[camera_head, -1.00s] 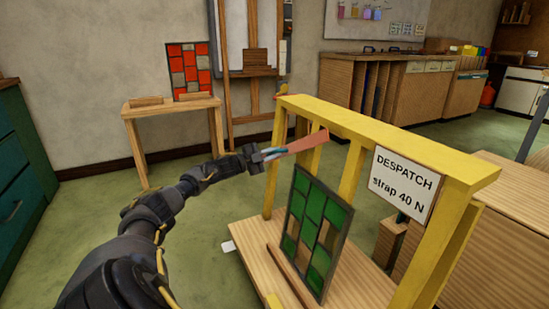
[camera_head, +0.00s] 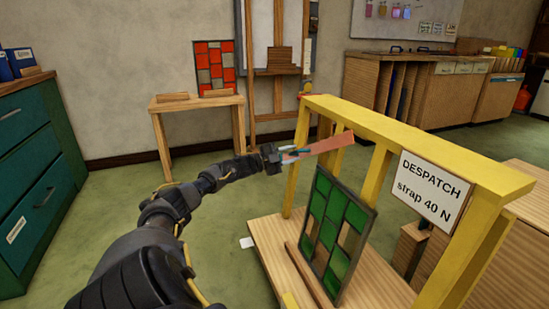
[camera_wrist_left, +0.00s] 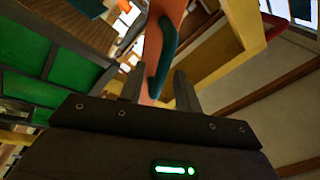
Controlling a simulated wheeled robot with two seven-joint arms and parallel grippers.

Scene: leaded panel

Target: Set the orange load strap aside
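The orange load strap (camera_head: 330,144) shows as a flat orange band with a teal part at its near end. My left gripper (camera_head: 287,155) is at that end, and the strap sticks out to the right from its fingers, in front of the yellow frame (camera_head: 400,133). In the left wrist view the strap (camera_wrist_left: 168,14) runs up from between the two fingers (camera_wrist_left: 158,82), with the teal piece (camera_wrist_left: 163,55) along it. The fingers look closed on it. I cannot tell whether its far end touches the frame. My right gripper is not in view.
A green leaded panel (camera_head: 335,228) leans upright on the wooden base (camera_head: 268,232) under the frame. A DESPATCH sign (camera_head: 429,189) hangs on the frame. A small wooden table (camera_head: 197,104) with a red panel (camera_head: 214,66) stands behind. Teal drawers (camera_head: 35,185) are left; the floor between is clear.

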